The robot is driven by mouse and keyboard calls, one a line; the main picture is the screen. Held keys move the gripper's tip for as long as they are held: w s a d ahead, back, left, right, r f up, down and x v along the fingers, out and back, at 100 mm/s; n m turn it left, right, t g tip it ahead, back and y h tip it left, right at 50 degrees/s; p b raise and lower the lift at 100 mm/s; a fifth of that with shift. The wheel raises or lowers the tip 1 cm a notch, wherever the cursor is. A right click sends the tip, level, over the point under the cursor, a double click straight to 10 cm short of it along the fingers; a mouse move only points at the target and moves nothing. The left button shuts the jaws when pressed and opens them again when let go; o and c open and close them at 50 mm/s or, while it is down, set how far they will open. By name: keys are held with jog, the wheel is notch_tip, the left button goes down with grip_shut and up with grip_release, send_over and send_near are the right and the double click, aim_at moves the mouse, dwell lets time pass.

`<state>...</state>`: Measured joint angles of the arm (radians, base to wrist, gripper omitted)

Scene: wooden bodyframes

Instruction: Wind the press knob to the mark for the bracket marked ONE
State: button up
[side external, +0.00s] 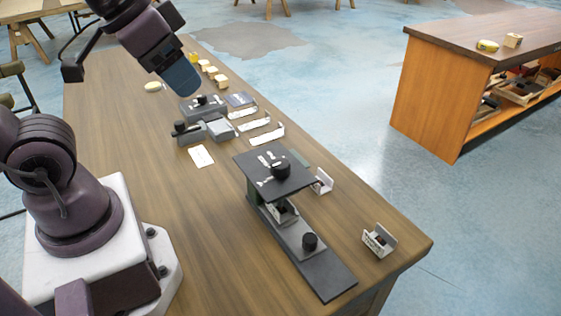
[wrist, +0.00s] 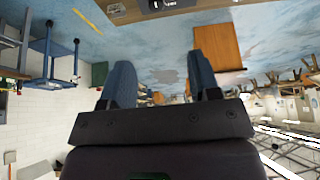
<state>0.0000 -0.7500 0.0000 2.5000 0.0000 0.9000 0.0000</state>
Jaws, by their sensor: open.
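A dark press (side external: 335,277) stands on the near right part of the wooden table in the side external view. A black knob (side external: 280,170) sits on its top plate (side external: 258,164), with pale marks beside it too small to read. A second black knob (side external: 309,241) stands on its base. A metal bracket piece (side external: 282,211) shows under the plate, partly hidden. A bracket with a label (side external: 379,241) stands near the table corner, and another bracket (side external: 322,182) stands behind the press; I cannot read ONE on either. My gripper (side external: 182,80) is raised above the far table, open and empty, fingers apart in the wrist view (wrist: 161,78).
Grey fixtures (side external: 207,119), flat metal strips (side external: 255,124) and a white card (side external: 201,156) lie beyond the press. Wooden blocks (side external: 212,72) and a yellow-green item (side external: 153,87) are further back. A separate bench (side external: 445,90) stands right. The table's left middle is clear.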

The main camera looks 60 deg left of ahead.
jog(key=shift+o, duration=0.7)
jog(key=n+g, duration=0.6)
jog(key=n, duration=0.3)
send_near(280, 162)
notch_tip(280, 162, down, 10)
jog(key=shift+s+d+f, duration=0.1)
jog(key=shift+s, duration=0.05)
jog(key=c, duration=0.9)
